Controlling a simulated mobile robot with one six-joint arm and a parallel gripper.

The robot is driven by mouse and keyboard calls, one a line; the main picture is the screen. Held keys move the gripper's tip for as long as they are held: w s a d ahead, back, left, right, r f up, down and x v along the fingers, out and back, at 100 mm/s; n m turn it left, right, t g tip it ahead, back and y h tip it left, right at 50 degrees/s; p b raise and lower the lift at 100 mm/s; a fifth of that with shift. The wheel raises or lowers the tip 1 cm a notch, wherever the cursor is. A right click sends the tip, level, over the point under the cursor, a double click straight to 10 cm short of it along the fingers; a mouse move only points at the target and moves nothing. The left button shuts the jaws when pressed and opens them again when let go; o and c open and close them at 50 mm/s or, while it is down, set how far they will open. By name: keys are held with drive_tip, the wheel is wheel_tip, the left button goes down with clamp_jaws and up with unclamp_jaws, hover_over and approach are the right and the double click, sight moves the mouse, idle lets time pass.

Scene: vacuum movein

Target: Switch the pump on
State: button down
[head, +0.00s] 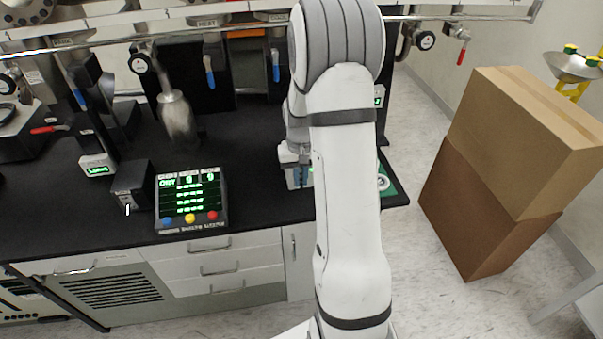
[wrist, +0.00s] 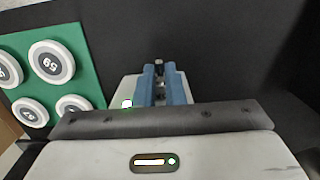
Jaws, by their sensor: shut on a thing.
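My gripper (head: 300,176) is low over the right part of the black bench, partly hidden by my arm. In the wrist view its blue fingers (wrist: 162,88) are close together, shut on a small dark, metallic-looking piece (wrist: 158,67) that shows at their tips. The piece looks like a small lever on this box, but I cannot tell for sure. Most of the box is hidden, and no label naming the pump is readable.
A green board with round numbered weights (wrist: 50,62) lies beside the box. A lit display panel with coloured buttons (head: 192,200) and a small black box (head: 132,184) stand to the left. A hanging flask (head: 176,118) is behind. Cardboard boxes (head: 480,215) stand on the floor at right.

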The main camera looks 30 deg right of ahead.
idle(0.3)
drive_tip(key=c, duration=1.5)
unclamp_jaws()
drive_tip(key=shift+w+d+r+b, duration=0.1)
drive_tip(key=shift+w+r+b, duration=0.05)
drive_tip(key=shift+r, duration=1.15)
drive_tip(key=shift+w+r+b, duration=0.15)
drive_tip(key=shift+r, duration=1.15)
drive_tip(key=shift+w+d+r+b, duration=0.1)
drive_tip(key=shift+w+r+b, duration=0.05)
drive_tip(key=shift+r, duration=1.15)
